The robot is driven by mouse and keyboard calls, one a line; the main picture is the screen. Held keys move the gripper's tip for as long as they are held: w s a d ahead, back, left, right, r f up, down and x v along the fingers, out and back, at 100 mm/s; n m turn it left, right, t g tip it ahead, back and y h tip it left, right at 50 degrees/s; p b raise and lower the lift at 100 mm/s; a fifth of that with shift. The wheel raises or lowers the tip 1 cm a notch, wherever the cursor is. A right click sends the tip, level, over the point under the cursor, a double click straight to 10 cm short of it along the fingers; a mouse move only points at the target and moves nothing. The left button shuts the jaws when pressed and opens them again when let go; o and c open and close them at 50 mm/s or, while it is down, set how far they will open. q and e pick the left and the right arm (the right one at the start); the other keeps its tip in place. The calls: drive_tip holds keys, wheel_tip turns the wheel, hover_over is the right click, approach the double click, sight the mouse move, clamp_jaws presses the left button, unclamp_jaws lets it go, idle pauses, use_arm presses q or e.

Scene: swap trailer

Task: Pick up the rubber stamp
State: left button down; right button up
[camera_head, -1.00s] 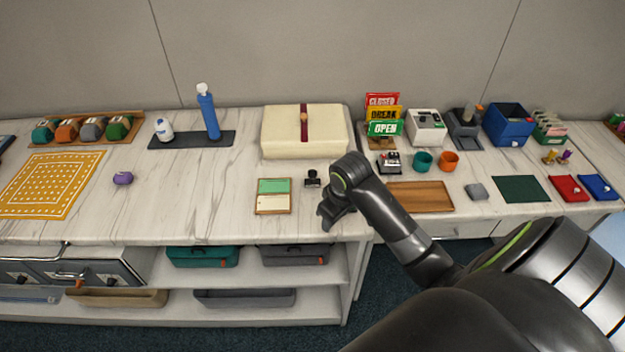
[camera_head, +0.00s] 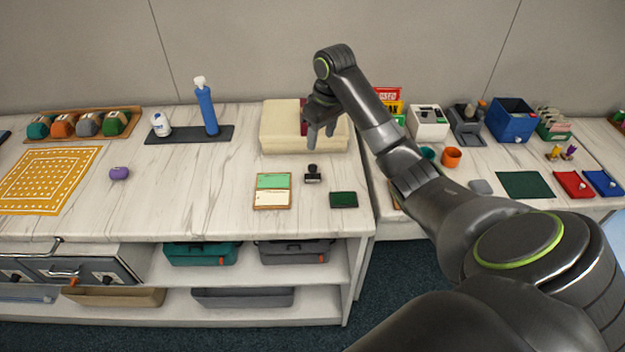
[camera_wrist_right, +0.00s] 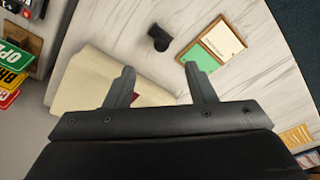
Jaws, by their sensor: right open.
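The rubber stamp (camera_head: 313,174) is small and black with a round knob. It stands upright on the white marbled counter, between a green-and-cream card tray and a dark green ink pad. In the right wrist view the stamp (camera_wrist_right: 158,38) shows ahead of the fingers, near the top middle. My right gripper (camera_head: 318,138) is open and empty, raised above the counter in front of the cream box and behind the stamp in the picture. Its two fingers also show apart in the right wrist view (camera_wrist_right: 163,84). My left gripper is out of view.
The card tray (camera_head: 260,204) lies left of the stamp and the green pad (camera_head: 343,200) right of it. The cream box (camera_head: 280,128) stands behind. A blue bottle (camera_head: 207,112) and purple object (camera_head: 119,173) are farther left. The counter around the stamp is otherwise clear.

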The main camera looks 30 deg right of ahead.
sight(313, 165)
drive_tip(key=f, duration=0.2)
drive_tip(key=f+p, duration=0.1)
drive_tip(key=f, duration=0.2)
drive_tip(key=w+f, duration=0.1)
drive_tip(key=f, duration=0.1)
drive_tip(key=shift+a+f, duration=0.2)
drive_tip(key=shift+f, duration=0.05)
drive_tip(key=shift+w+a+f+p, duration=0.1)
drive_tip(key=shift+w+f+p, duration=0.15)
drive_tip(key=shift+f, duration=0.5)
drive_tip(key=shift+w+a+f+p, duration=0.1)
drive_tip(key=shift+w+f+p, duration=0.1)
drive_tip(key=shift+f, duration=0.55)
drive_tip(key=shift+w+a+f+p, duration=0.1)
drive_tip(key=shift+w+f+p, duration=0.15)
drive_tip(key=shift+f, duration=0.5)
drive_tip(key=shift+w+d+f, duration=0.1)
drive_tip(key=shift+f, duration=0.4)
drive_tip(key=c, duration=1.1)
